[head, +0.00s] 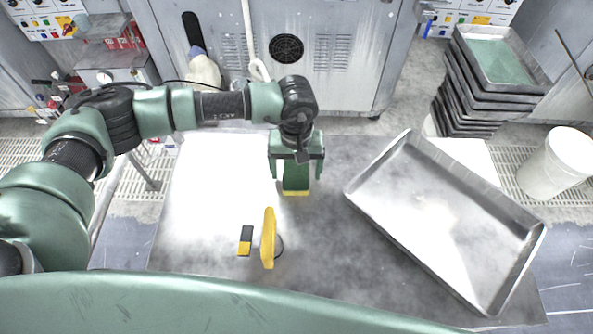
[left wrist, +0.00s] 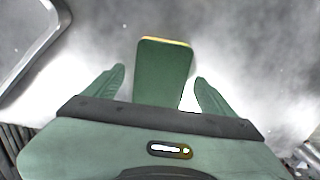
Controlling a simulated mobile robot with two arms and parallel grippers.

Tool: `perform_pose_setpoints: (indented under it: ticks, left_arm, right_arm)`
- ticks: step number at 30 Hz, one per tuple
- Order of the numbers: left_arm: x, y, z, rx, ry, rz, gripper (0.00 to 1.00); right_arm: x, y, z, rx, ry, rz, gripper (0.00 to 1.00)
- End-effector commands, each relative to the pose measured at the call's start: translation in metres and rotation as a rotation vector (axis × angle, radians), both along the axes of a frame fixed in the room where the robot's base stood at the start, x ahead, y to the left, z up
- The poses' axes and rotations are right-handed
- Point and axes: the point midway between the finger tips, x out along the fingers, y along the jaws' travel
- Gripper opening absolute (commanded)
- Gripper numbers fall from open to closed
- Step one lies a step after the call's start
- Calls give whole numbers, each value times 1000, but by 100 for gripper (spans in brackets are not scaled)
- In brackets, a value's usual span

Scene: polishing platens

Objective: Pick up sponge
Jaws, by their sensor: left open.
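The sponge (head: 295,185) is a green block with a thin yellow layer along its lower edge, at the back middle of the grey table in the head view. My left gripper (head: 296,176) is open above it, one finger on each side. In the left wrist view the sponge (left wrist: 163,68) stands between the two spread fingers (left wrist: 160,80), with a visible gap on each side. Its lower part there is hidden behind the gripper body. My right gripper is in neither view.
A large metal tray (head: 401,156) lies tilted on the table's right side. A yellow-handled tool (head: 268,240) and a small black and yellow item (head: 246,241) lie in front of the gripper. Stacked trays (head: 462,85) and a white bucket (head: 548,168) stand beyond.

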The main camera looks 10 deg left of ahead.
Motion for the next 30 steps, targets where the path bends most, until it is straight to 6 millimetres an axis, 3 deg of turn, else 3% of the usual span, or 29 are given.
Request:
perform_pose_setpoints:
  ticks: [8, 12, 15, 25, 30]
  left_arm:
    - [0, 0, -4, -1, 0, 0, 82]
    - [0, 0, -4, -1, 0, 0, 43]
    - [0, 0, -4, -1, 0, 0, 21]
    - [0, 0, -2, -2, 0, 1, 21]
    - [1, -1, 9, -4, -3, 1, 21]
  right_arm:
    - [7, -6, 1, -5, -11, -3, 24]
    - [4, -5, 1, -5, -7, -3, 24]
    - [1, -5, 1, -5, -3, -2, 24]
    - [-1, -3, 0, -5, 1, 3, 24]
    - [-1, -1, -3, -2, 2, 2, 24]
